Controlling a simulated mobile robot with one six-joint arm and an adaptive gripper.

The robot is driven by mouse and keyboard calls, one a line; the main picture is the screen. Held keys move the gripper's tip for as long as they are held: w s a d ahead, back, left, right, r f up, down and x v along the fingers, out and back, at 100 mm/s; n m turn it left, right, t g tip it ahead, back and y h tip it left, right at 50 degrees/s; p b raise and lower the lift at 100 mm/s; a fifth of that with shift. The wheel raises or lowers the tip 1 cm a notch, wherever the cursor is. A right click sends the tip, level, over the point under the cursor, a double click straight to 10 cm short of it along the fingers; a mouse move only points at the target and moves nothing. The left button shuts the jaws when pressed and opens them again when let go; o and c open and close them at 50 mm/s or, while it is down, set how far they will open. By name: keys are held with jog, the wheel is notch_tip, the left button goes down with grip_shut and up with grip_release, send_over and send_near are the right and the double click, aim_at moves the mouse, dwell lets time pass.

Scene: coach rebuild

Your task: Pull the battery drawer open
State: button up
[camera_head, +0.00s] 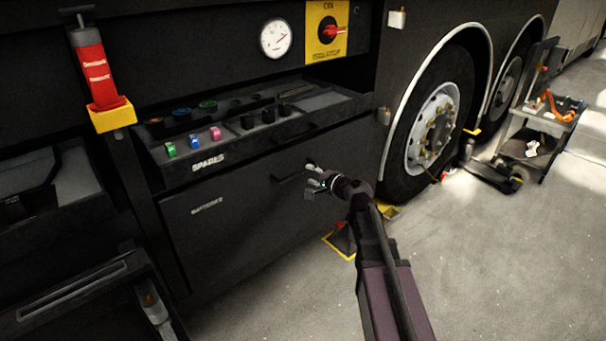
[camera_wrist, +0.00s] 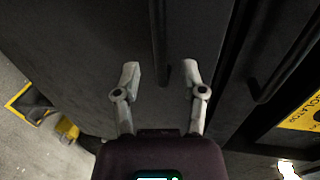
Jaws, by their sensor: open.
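The battery drawer (camera_head: 245,215) is a dark front with a faint label at its left, below the spares drawer. It looks shut. Its dark bar handle (camera_head: 287,177) is near the top right of the front, just left of my gripper (camera_head: 314,180). In the wrist view the handle (camera_wrist: 159,40) runs down from the top edge and ends between the two fingers of my gripper (camera_wrist: 160,74). The fingers are open, one each side of the bar with gaps showing. I cannot tell whether the fingertips reach past the bar in depth.
The spares drawer (camera_head: 208,162) above holds several small coloured parts, and its handle (camera_wrist: 270,90) shows at right in the wrist view. A coach wheel (camera_head: 433,130) and yellow chocks (camera_head: 389,211) stand at right. The floor (camera_head: 490,270) is clear at lower right.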

aim_at(304, 171)
jog(key=shift+b+x, duration=0.35)
jog(key=shift+x, duration=2)
grip_shut()
